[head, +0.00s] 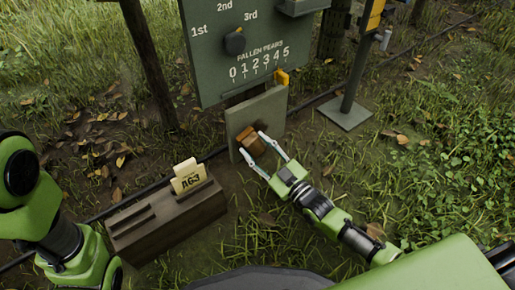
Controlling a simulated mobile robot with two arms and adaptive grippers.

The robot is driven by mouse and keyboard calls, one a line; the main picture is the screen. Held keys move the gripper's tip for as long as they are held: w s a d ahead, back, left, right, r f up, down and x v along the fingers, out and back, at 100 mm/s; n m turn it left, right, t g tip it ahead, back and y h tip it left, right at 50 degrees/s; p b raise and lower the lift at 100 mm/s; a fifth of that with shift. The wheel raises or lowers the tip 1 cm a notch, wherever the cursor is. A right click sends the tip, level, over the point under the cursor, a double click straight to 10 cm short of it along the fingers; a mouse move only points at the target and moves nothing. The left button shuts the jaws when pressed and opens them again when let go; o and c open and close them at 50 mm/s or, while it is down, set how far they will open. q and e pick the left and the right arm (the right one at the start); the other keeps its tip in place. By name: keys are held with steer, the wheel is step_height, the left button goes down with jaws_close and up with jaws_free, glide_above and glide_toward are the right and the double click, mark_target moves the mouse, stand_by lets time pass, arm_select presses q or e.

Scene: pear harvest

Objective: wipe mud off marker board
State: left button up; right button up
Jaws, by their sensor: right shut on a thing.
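The marker board (272,108) appears to be the small grey-green upright panel below the large sign. My right gripper (252,144) is in front of its lower part, with its two light fingers shut on a brown block (247,137), which looks like a sponge or brush. The block is at the panel's face; I cannot tell whether it touches. Block and fingers hide part of the panel, and mud cannot be told apart from the brown block. My left arm is at the left edge; its gripper is out of view.
A large green sign (205,62) with a dark knob (235,42) and an orange slider (282,78) stands above. A wooden box (165,222) holding a tag marked A63 (187,178) sits at lower left. A post on a base plate (346,113) stands right. Grass lies right of my gripper.

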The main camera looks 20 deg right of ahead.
steer(key=shift+w+a, duration=0.3)
steer(key=shift+w, duration=0.35)
steer(key=shift+w+d, duration=0.3)
steer(key=shift+d, duration=0.7)
steer(key=shift+w+d, duration=0.3)
steer(key=shift+d, duration=0.65)
steer(key=shift+w+d+r, duration=0.1)
steer(key=shift+w+d, duration=0.25)
steer(key=shift+d, duration=0.45)
steer(key=shift+w+d+f, duration=0.1)
steer(key=shift+w+d, duration=0.2)
steer(key=shift+d, duration=0.5)
steer(key=shift+w+d+r, duration=0.1)
steer(key=shift+w+d, duration=0.25)
steer(key=shift+d, duration=0.45)
steer(key=shift+w+d, duration=0.2)
steer(key=shift+d, duration=0.5)
steer(key=shift+w+d, duration=0.2)
steer(key=shift+d, duration=0.45)
steer(key=shift+w, duration=0.1)
steer(key=shift+a, duration=0.15)
